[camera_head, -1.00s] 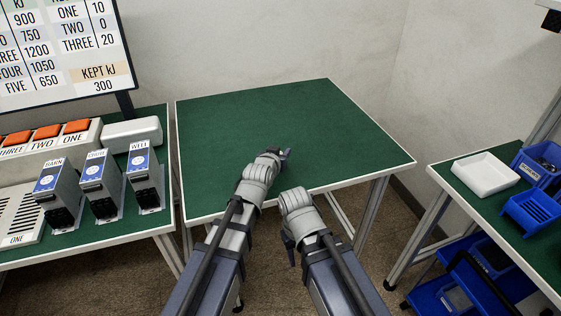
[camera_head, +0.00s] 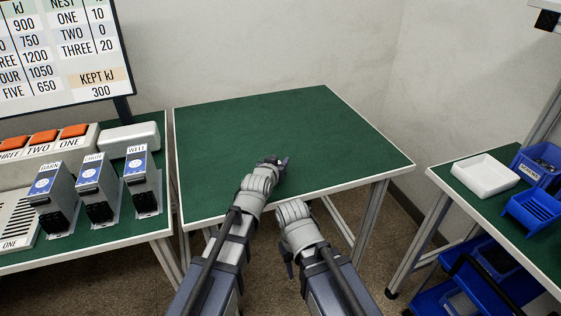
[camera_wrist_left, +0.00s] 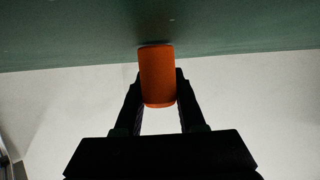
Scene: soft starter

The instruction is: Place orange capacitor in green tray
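The orange capacitor (camera_wrist_left: 157,75) is a plain orange cylinder in the left wrist view. My left gripper, seen in the left wrist view (camera_wrist_left: 157,92), has its dark fingers against both sides of it. One end of the capacitor is close to the green table surface, with a shadow there; I cannot tell whether it touches. In the head view my left gripper (camera_head: 281,162) is over the front middle of the green-topped table, and the capacitor is hidden there. My right gripper (camera_head: 290,266) hangs off that table's front edge, pointing down, its fingers unclear. I see no green tray.
The middle table (camera_head: 260,125) is otherwise bare. The left table holds three labelled modules (camera_head: 98,188), a panel with orange buttons (camera_head: 42,139) and a light grey block (camera_head: 130,137). The right table holds a white tray (camera_head: 484,175) and blue bins (camera_head: 532,211).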

